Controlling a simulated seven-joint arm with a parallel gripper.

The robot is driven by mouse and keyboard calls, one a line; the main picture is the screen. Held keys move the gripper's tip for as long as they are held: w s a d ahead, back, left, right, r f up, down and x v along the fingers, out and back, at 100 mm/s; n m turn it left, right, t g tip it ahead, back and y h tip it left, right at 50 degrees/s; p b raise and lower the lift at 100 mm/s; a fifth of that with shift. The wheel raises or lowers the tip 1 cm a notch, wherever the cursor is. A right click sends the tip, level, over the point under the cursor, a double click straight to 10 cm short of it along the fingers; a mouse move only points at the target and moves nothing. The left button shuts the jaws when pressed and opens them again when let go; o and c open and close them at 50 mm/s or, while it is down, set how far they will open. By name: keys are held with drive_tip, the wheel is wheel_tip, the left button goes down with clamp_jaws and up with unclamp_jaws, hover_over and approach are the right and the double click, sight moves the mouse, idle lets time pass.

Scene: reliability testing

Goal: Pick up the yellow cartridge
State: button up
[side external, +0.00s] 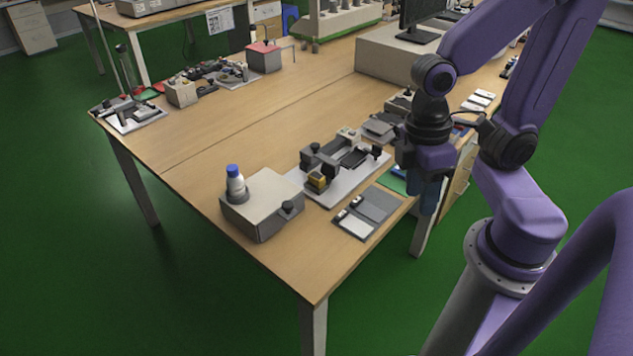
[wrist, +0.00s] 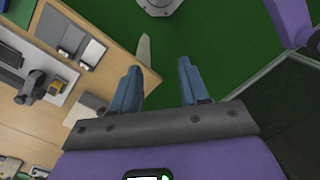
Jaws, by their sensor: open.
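The yellow cartridge (side external: 318,181) is a small yellow block seated in a dark holder on a light-grey base plate (side external: 338,188), near the table's front part in the side external view.
A monitor (side external: 420,20) stands at the back. The left middle of the table (side external: 235,135) is clear.

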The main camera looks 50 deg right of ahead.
drive_tip(key=w+a+f+m+y, duration=0.35)
drive_tip(key=w+m+y, duration=0.45)
drive_tip(key=m, duration=0.4)
drive_tip(key=w+a+f+m+y, duration=0.2)
drive_tip(key=w+a+m+y, duration=0.3)
drive_tip(key=w+m, duration=0.6)
drive_tip(key=m+t+h, duration=1.3)
drive_tip(key=m+t, duration=0.2)
drive_tip(key=m, duration=0.9)
approach(320, 177)
drive_tip(key=x, duration=0.5)
drive_tip(key=shift+w+a, duration=0.25)
drive_tip(key=shift+w, duration=0.1)
drive_tip(key=shift+d+x, duration=0.2)
drive_tip(key=shift+x, duration=2.65)
